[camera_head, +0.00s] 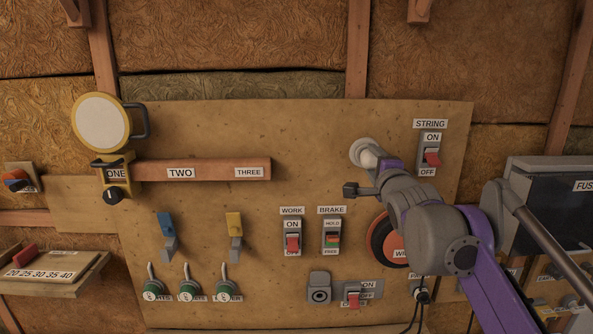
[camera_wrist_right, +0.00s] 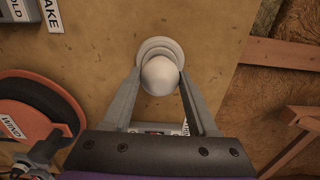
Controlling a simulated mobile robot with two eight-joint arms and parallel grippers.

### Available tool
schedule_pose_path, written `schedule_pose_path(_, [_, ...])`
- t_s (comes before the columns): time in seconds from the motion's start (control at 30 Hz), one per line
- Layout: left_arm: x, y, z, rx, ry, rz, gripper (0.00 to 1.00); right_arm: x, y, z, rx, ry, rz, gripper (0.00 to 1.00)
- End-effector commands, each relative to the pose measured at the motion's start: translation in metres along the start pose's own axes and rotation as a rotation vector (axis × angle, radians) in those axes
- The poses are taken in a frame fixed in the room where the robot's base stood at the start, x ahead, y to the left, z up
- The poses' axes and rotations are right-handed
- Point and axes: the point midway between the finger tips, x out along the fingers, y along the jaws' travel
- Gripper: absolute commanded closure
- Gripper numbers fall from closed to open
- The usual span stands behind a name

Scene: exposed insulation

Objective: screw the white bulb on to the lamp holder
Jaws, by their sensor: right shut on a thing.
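The white bulb (camera_wrist_right: 160,76) sits between the two fingers of my right gripper (camera_wrist_right: 161,85) in the right wrist view. The gripper is shut on it. Behind the bulb is the round pale lamp holder (camera_wrist_right: 161,46) on the board. The bulb is lined up in front of the holder; whether its thread is engaged is hidden. In the head view the lamp holder (camera_head: 361,151) shows at the upper right of the board, with my right gripper (camera_head: 375,160) right at it. The bulb is mostly hidden there by the gripper. My left gripper is not in view.
The STRING switch (camera_head: 431,158) is close to the right of my right gripper. An orange and black wheel (camera_head: 379,243) is below, partly behind my arm. The WORK (camera_head: 292,238) and BRAKE (camera_head: 332,238) switches are lower left. A dark fuse box (camera_head: 548,205) stands at the right.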

Motion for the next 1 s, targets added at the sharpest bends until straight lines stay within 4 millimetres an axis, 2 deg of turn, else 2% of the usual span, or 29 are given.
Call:
schedule_pose_path(0.43, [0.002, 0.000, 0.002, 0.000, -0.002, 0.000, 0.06, 0.001, 0.000, 0.000, 0.039, -0.001, -0.002, 0.58])
schedule_pose_path(1.0, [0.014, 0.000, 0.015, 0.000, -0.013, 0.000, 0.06, 0.001, 0.001, 0.000, 0.397, -0.001, -0.002, 0.59])
